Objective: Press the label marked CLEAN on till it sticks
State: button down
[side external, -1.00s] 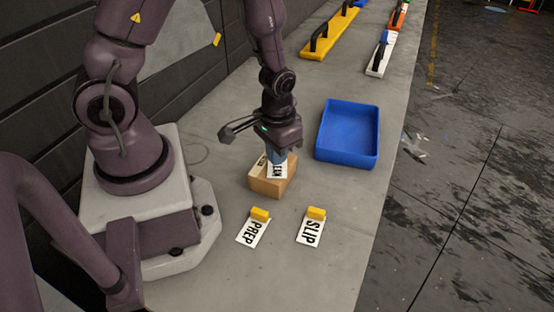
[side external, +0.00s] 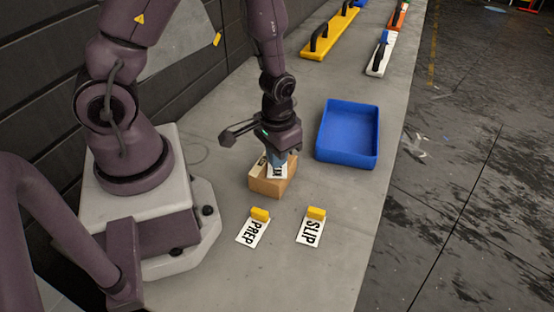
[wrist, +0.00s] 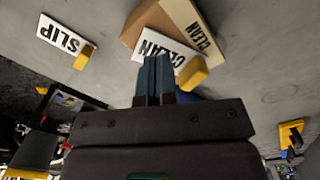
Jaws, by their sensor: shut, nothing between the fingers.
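The white CLEAN label (wrist: 165,50) lies on top of the cardboard box (wrist: 150,17), with a yellow tab (wrist: 193,74) at its end. In the side view the label (side external: 278,173) is on the box (side external: 268,187), partly hidden by my fingers. My gripper (wrist: 153,62) is shut and empty, its blue fingertips over the label. They look to be at or very near its surface; I cannot tell contact for sure. A second CLEAN marking (wrist: 197,38) shows on the box beside the label.
The PREP label (side external: 253,233) and the SLIP label (side external: 311,231), each with a yellow tab, lie on the bench in front of the box. An empty blue tray (side external: 347,134) stands to the right. Handled tools (side external: 330,36) lie farther back.

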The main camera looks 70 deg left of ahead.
jog(key=shift+f, duration=0.75)
jog(key=shift+r, duration=0.15)
dwell(0.3)
jog(key=shift+r, duration=3.4)
jog(key=shift+s+d, duration=0.1)
jog(key=shift+s, duration=0.2)
jog(key=shift+s+d+r+g, duration=0.15)
jog(key=shift+s+r+g, duration=0.1)
jog(key=shift+s+g, duration=0.25)
notch_tip(320, 180, up, 10)
jog(key=m+t, duration=0.1)
jog(key=m, duration=0.1)
send_over(271, 172)
jog(key=s+d, duration=0.1)
jog(key=s+r+t, duration=0.1)
jog(key=r+t, duration=0.1)
jog(key=r, duration=0.4)
jog(key=s+r+m+t, duration=0.1)
jog(key=s+r+t, duration=0.1)
jog(key=r, duration=0.4)
jog(key=shift+s+d+r+t, duration=0.25)
jog(key=shift+d+t, duration=0.2)
jog(key=shift+t, duration=0.35)
